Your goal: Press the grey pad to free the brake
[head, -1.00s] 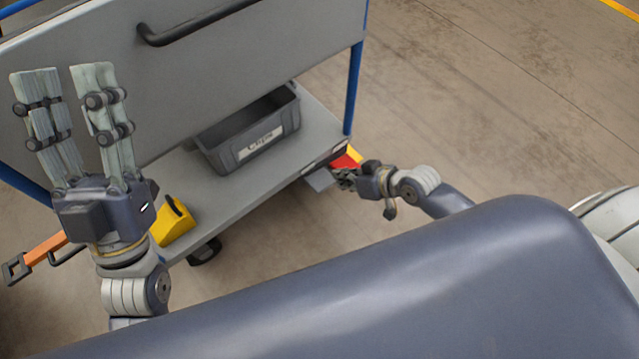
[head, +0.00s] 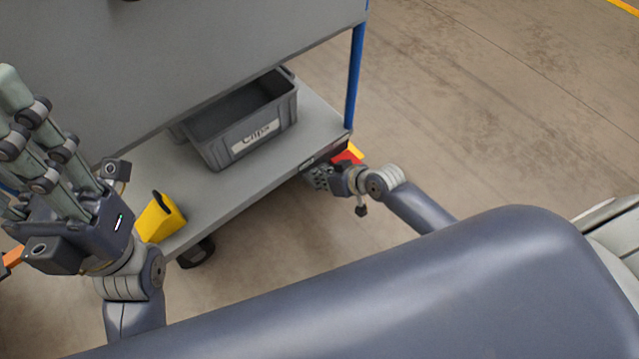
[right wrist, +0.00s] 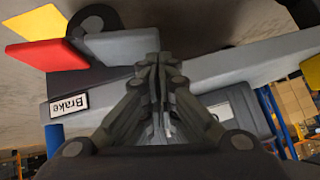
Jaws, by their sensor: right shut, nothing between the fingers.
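The grey pad (right wrist: 110,46) shows in the right wrist view beside the red pad (right wrist: 34,54) and the yellow pad (right wrist: 46,22). A "Brake" label (right wrist: 69,104) is close by on the cart edge. My right gripper (right wrist: 153,64) is shut and empty, its fingertips overlapping the grey pad's right end; I cannot tell whether they touch. In the head view my right gripper (head: 318,178) is at the lower deck's right corner and covers the grey pad. The red pad (head: 346,157) shows just beyond it. My left gripper (head: 22,150) is open, partly cut off at the left edge.
The cart's lower deck (head: 205,185) holds a grey "Clips" bin (head: 222,155) and a yellow block-like object (head: 160,216). A blue post (head: 354,75) rises at its right corner, and a dark caster (head: 196,254) is underneath. The floor to the right (head: 480,120) is clear.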

